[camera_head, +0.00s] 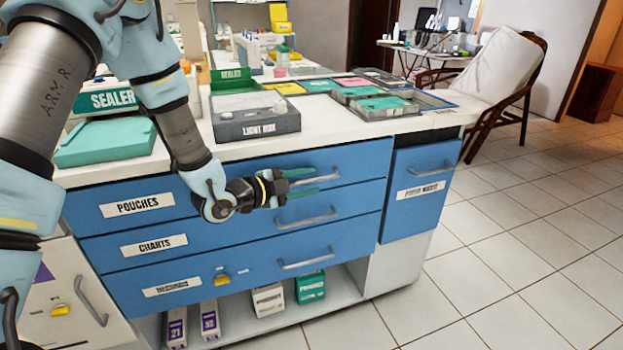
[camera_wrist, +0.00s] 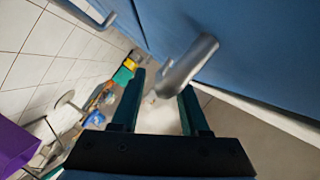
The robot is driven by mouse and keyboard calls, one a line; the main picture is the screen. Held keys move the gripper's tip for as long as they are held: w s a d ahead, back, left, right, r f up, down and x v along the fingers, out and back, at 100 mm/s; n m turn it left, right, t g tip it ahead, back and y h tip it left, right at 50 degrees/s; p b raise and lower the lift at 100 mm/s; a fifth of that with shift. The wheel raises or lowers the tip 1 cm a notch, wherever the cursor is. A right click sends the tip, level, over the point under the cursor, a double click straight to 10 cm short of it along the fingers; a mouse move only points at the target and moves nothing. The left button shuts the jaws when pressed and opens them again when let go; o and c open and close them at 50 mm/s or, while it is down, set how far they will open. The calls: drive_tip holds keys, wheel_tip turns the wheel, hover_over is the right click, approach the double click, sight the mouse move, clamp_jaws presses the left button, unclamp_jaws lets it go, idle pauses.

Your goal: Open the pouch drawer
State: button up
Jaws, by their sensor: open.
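The pouch drawer (camera_head: 230,193) is the top blue drawer, labelled POUCHES, and its front looks flush with the cabinet. Its grey bar handle (camera_head: 325,177) is on the right part of the front. My gripper (camera_head: 307,182) is open, with its green fingers reaching toward the handle, one above and one below it. In the wrist view the handle (camera_wrist: 187,65) runs between the fingertips of my gripper (camera_wrist: 163,84), closer to the right finger. I cannot tell whether either finger touches it.
The charts drawer (camera_head: 230,238) and another drawer (camera_head: 190,285) lie below, each with a handle. A blue side drawer (camera_head: 425,205) is to the right. A light box (camera_head: 255,125) and sealer (camera_head: 105,140) stand on the countertop. The tiled floor (camera_head: 490,270) at right is clear.

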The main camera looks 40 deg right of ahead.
drive_tip(key=shift+x, duration=0.8)
drive_tip(key=shift+c, duration=0.3)
clamp_jaws()
idle(0.6)
